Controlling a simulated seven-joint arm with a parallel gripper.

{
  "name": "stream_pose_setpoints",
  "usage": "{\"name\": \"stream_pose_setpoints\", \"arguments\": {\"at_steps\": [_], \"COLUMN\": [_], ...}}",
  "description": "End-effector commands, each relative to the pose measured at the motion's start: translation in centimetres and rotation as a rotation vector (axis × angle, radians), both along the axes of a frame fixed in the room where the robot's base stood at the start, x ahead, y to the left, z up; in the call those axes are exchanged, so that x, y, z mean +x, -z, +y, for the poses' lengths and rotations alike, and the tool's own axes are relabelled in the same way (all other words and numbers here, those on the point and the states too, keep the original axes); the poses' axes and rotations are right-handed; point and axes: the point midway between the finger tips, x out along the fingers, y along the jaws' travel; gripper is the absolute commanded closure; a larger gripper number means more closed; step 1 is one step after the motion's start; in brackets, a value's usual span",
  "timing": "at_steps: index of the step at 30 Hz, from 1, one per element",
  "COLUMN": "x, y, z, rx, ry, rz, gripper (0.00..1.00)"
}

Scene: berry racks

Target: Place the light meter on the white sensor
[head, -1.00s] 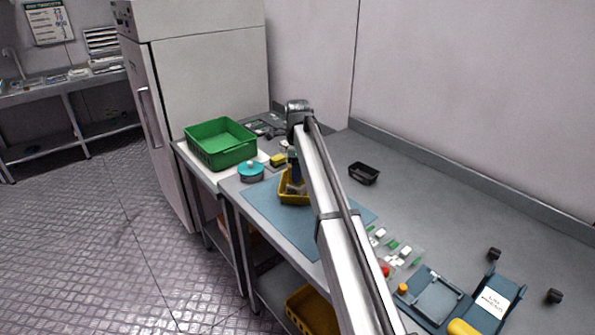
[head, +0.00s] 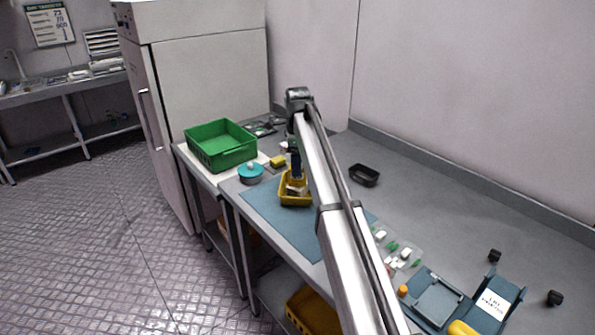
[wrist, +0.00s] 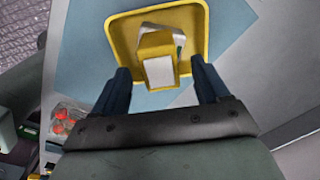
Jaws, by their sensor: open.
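In the wrist view a yellow block with a white face (wrist: 157,58), which looks like the light meter, is inside a shallow yellow tray (wrist: 199,50). It rests on or against a pale grey-white piece (wrist: 179,40), possibly the white sensor, mostly hidden beneath it; I cannot tell how fully they touch. My gripper (wrist: 160,88) is open, its dark blue fingers apart on either side of the block with visible gaps. In the head view my gripper (head: 295,166) is above the yellow tray (head: 296,205), partly hidden by my arm.
The tray sits on a blue mat (head: 270,215). A green crate (head: 222,155), a teal-lidded pot (head: 251,173) and a yellow item (head: 278,161) stand to the left. A black tray (head: 364,176) is to the right. Clear packs (head: 400,251) and blue holders (head: 440,298) lie nearer.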

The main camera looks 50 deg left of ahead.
Motion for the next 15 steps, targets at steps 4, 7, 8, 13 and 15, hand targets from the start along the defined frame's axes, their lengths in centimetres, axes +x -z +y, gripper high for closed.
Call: {"name": "stream_pose_setpoints", "arguments": {"at_steps": [4, 7, 8, 13, 15], "x": [0.1, 0.1, 0.1, 0.0, 0.0], "y": [-3.0, -4.7, -5.1, -7.0, -7.5], "z": [0.1, 0.1, 0.1, 0.1, 0.0], "rx": [0.002, 0.001, 0.001, 0.000, 0.000], "ry": [0.000, 0.000, 0.000, 0.000, 0.000], "rz": [-0.001, -0.001, -0.001, 0.000, 0.000], "gripper": [0.26, 0.26, 0.26, 0.26, 0.26]}}
